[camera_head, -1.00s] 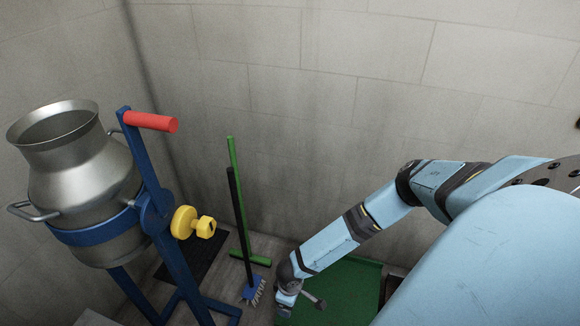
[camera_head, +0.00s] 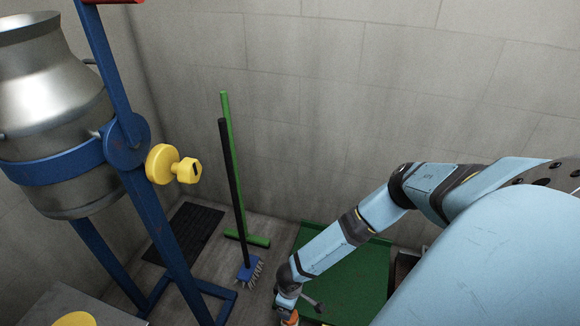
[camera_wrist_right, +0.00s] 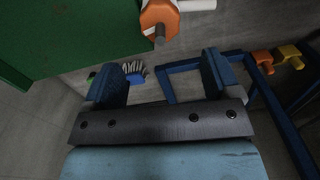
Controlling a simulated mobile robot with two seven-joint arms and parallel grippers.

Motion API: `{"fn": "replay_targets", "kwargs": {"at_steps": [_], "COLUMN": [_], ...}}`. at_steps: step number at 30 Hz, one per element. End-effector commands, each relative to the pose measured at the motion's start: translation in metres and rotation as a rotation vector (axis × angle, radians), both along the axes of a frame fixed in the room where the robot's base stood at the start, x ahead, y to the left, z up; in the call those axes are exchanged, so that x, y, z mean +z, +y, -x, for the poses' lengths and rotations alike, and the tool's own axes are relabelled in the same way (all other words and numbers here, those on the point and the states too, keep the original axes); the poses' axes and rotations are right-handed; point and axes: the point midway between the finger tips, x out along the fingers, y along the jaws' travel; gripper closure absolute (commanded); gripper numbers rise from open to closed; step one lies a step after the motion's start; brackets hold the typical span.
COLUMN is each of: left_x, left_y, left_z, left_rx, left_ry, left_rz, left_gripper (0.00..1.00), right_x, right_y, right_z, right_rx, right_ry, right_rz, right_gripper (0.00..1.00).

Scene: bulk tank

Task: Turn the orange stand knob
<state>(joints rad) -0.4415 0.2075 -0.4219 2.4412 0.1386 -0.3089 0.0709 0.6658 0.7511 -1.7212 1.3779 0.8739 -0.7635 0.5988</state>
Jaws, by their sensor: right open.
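In the right wrist view, an orange eight-sided knob (camera_wrist_right: 159,18) with a grey rod sticking out shows at the top, joined to a white bar. A second, smaller orange knob (camera_wrist_right: 263,59) sits on the blue stand at the right, beside a yellow one. I cannot tell which is the stand knob. My right gripper (camera_wrist_right: 162,78) is open, with nothing visible between its fingers, apart from both knobs. In the head view, an orange piece (camera_head: 290,320) shows just below my right wrist at the bottom edge; the fingers are not clear there. My left gripper is out of view.
A blue stand (camera_head: 160,225) holds a metal can (camera_head: 55,90) at the left, with a yellow knob (camera_head: 163,164) on its side. A green broom (camera_head: 228,130) and a blue-headed brush (camera_head: 248,270) lean at the wall. A green panel (camera_head: 355,285) lies beneath my right arm.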

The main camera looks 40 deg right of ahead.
Motion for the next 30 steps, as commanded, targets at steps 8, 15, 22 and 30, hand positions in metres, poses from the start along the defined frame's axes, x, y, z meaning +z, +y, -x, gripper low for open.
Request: {"fn": "replay_targets", "kwargs": {"at_steps": [8, 15, 22, 30], "left_x": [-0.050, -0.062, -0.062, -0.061], "left_y": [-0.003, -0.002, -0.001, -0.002], "left_z": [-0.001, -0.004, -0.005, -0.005], "left_rx": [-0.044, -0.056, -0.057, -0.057], "left_ry": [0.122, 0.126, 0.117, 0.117], "left_rz": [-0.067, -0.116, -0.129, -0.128], "left_gripper": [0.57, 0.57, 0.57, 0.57], "right_x": [-0.066, -0.094, -0.099, -0.099], "right_y": [0.000, 0.000, 0.000, 0.000], "right_z": [0.000, 0.000, 0.000, 0.000], "right_rx": [0.001, 0.001, 0.000, 0.000], "right_ry": [0.001, 0.000, 0.000, 0.000], "right_rz": [0.001, 0.001, 0.000, 0.000], "right_gripper": [0.17, 0.17, 0.17, 0.40]}}
